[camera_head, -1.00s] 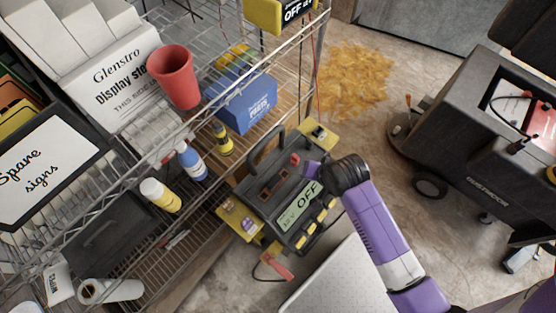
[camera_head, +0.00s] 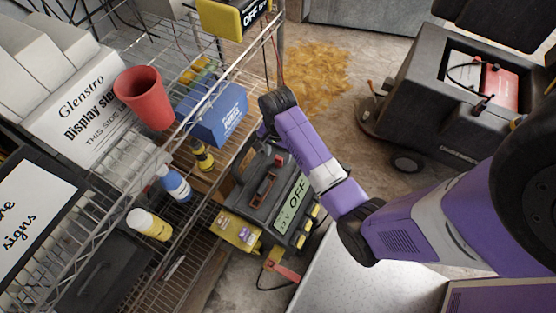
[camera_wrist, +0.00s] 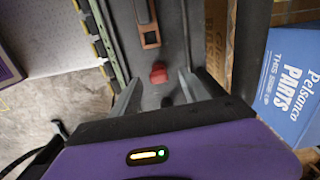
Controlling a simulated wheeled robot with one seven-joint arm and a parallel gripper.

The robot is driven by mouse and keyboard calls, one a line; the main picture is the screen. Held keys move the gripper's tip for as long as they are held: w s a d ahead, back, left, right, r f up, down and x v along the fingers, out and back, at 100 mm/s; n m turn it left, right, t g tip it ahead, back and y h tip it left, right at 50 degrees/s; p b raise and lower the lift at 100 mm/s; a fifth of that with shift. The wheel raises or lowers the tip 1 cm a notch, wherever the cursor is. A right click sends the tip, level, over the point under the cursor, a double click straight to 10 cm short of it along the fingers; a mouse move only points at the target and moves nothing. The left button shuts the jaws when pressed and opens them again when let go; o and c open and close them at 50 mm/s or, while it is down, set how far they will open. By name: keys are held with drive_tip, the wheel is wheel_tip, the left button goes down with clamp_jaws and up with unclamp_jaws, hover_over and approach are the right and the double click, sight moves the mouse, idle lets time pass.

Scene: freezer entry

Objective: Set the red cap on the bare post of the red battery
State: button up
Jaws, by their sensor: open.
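The red cap (camera_wrist: 158,73) sits on the grey top of the charger box (camera_head: 262,205), past its handle; it also shows small in the head view (camera_head: 279,160). My gripper (camera_wrist: 160,80) is open and empty in the wrist view, one finger on each side of the cap with gaps between. I cannot tell how far above the box top the fingertips are. In the head view my wrist hides most of the gripper. The red battery (camera_head: 501,88) lies in the open bay of the dark machine at the right. Its posts are too small to tell apart.
A wire shelf at the left holds a red cup (camera_head: 143,97), a blue parts box (camera_head: 215,115) and bottles. In the wrist view the blue box (camera_wrist: 290,85) is right of the gripper. Black cables lie over the battery bay (camera_head: 468,68). Open floor separates charger and machine.

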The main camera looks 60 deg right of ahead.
sight(279, 158)
drive_tip(key=shift+s+d+f, duration=0.1)
drive_tip(key=shift+f, duration=1.65)
clamp_jaws()
drive_tip(key=shift+r, duration=0.2)
wheel_tip(279, 158, up, 20)
drive_tip(key=p, duration=0.6)
drive_tip(key=shift+p, duration=0.35)
drive_tip(key=shift+r+p, duration=1.05)
drive_tip(key=shift+p, duration=0.3)
drive_tip(key=shift+r+p, duration=0.7)
drive_tip(key=shift+p, duration=0.2)
